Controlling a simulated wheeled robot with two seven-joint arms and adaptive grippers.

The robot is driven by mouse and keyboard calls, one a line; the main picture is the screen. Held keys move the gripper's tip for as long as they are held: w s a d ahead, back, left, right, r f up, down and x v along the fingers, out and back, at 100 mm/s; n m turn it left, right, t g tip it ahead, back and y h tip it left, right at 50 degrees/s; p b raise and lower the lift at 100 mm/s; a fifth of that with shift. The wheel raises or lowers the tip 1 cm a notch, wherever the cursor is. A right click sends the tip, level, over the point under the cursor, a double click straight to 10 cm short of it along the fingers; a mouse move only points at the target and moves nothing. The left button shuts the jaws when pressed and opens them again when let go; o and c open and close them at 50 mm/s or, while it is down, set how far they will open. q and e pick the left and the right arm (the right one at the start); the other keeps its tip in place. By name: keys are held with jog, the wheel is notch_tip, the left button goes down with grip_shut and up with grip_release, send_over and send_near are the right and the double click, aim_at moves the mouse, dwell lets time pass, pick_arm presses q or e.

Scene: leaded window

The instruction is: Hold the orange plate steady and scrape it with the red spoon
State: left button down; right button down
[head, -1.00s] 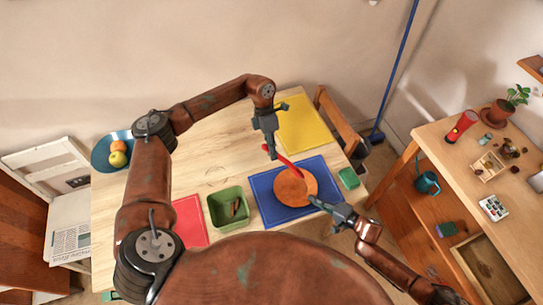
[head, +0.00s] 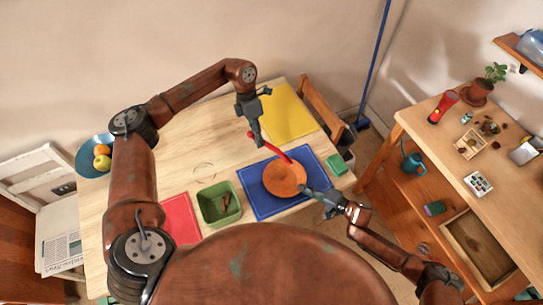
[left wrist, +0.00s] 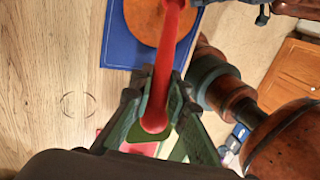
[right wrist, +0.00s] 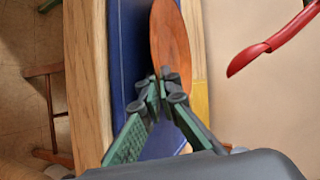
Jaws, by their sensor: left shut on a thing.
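The orange plate (head: 284,180) lies on the blue mat (head: 254,196) on the table. The red spoon (head: 275,150) slants from my left gripper (head: 257,143) down toward the plate's far rim. The left gripper is shut on the spoon's handle, which also shows in the left wrist view (left wrist: 160,80). In the right wrist view the spoon's end (right wrist: 245,60) hangs apart from the plate (right wrist: 172,40), above it. My right gripper (head: 306,190) is at the plate's near right rim. Its fingertips (right wrist: 164,88) are close together around that rim.
A yellow mat (head: 288,112) lies behind. A green block (head: 337,165) sits right of the blue mat. A blue bowl of fruit (head: 90,163) is far left.

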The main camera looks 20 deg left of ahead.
pick_arm(q)
jog(key=s+a+r, duration=0.2)
jog(key=s+r, duration=0.2)
jog(key=r, duration=0.1)
jog(key=shift+g+y, duration=0.3)
jog(key=shift+w+a+f, duration=0.1)
jog(key=shift+w+f, duration=0.1)
jog(key=shift+f, duration=0.95)
jog(key=shift+w+f, duration=0.15)
jog(key=shift+f, duration=0.95)
